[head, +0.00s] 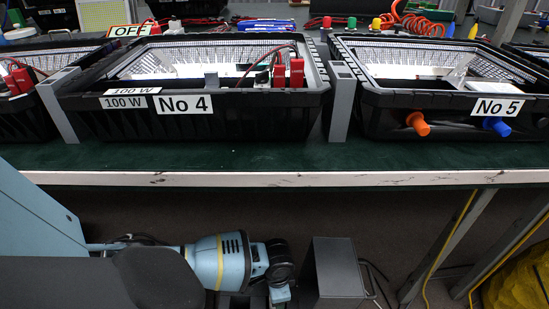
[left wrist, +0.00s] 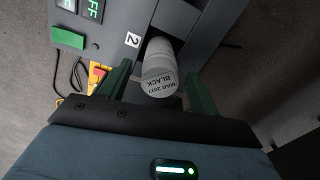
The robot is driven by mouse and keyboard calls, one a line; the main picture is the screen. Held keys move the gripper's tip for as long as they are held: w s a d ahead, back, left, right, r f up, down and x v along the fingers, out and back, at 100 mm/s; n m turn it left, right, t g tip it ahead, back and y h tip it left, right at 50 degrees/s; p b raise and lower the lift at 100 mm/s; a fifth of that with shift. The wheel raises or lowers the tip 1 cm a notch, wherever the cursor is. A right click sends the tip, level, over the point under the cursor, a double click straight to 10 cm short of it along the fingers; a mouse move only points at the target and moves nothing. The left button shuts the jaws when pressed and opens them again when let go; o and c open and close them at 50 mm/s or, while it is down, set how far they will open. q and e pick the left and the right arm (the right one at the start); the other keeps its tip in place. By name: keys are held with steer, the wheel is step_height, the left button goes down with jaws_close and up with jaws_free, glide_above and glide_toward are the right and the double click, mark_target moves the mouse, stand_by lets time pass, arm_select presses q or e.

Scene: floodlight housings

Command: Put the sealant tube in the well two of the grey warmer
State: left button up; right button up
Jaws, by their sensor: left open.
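The sealant tube (left wrist: 159,67) is pale grey-white, its near end marked "MAR 2027 BLACK". In the left wrist view its far end goes into a dark opening in the grey warmer (left wrist: 113,38), beside a label "2". How deep it sits I cannot tell. My left gripper (left wrist: 160,85) has its dark green fingers apart, one on each side of the tube, with gaps visible. In the head view my left arm reaches low in front of the bench, beside a dark grey box (head: 335,268) that looks like the warmer; the tube cannot be made out there. My right gripper is out of view.
The warmer has a green display (left wrist: 92,9), a green button (left wrist: 68,38) and a red-and-yellow switch (left wrist: 97,75). The green bench (head: 250,156) carries black floodlight housings No 4 (head: 230,125) and No 5 (head: 455,125). A bench leg and yellow cable stand right of the box.

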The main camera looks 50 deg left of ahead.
arm_select(q)
step_height(320, 180, up, 6)
steer(key=shift+r+p, duration=0.1)
steer(key=shift+p, duration=1.15)
steer(key=shift+r, duration=0.3)
